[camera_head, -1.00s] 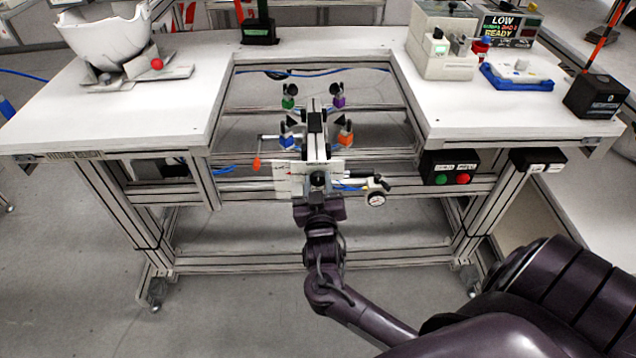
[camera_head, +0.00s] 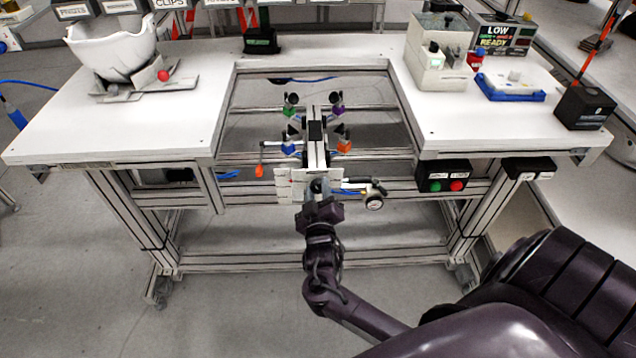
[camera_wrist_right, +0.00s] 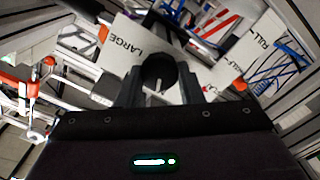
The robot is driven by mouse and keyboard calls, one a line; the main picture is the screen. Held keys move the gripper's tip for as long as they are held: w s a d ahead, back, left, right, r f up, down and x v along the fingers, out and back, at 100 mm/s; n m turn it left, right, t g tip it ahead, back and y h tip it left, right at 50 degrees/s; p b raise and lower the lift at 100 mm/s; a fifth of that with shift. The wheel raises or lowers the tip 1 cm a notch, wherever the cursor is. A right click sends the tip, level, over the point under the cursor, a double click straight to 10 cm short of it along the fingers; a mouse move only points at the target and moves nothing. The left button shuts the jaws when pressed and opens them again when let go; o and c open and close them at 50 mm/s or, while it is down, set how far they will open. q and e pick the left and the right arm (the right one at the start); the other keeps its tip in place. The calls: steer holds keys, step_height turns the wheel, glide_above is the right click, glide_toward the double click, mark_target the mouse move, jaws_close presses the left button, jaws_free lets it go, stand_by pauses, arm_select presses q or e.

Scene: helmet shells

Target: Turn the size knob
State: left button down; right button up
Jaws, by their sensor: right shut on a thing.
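The size knob (camera_wrist_right: 160,72) is a round black knob in front of a white plate marked LARGE (camera_wrist_right: 128,45) in the right wrist view. It also shows in the head view (camera_head: 318,186), small, at the near end of the central fixture (camera_head: 316,150). My right gripper (camera_wrist_right: 160,90) has one finger on each side of the knob and is shut on it. In the head view my right gripper (camera_head: 320,198) reaches the fixture from below, and the fingers are too small to make out. The knob's pointer or mark cannot be read. My left gripper is not in view.
The fixture sits in the bench's cut-out, with green (camera_head: 289,111), blue (camera_head: 288,149), purple (camera_head: 339,112) and orange (camera_head: 345,147) parts. A crank with an orange handle (camera_head: 259,171) juts left; a gauge (camera_head: 374,202) sits right. A white helmet shell (camera_head: 110,50) stands on the left bench top.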

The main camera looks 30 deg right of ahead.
steer(key=n+p, duration=0.2)
steer(key=n, duration=0.1)
steer(key=shift+r, duration=0.15)
steer(key=n+p, duration=0.2)
steer(key=n, duration=0.1)
steer(key=shift+n+p, duration=0.3)
steer(key=shift+p, duration=0.1)
steer(key=n+p, duration=0.1)
steer(key=n, duration=0.2)
steer(key=shift+p, duration=0.4)
steer(key=shift+f+n+p, duration=0.3)
steer(key=shift+n+p, duration=0.2)
steer(key=shift+n, duration=0.6)
steer(key=o, duration=1)
steer(key=shift+c, duration=0.2)
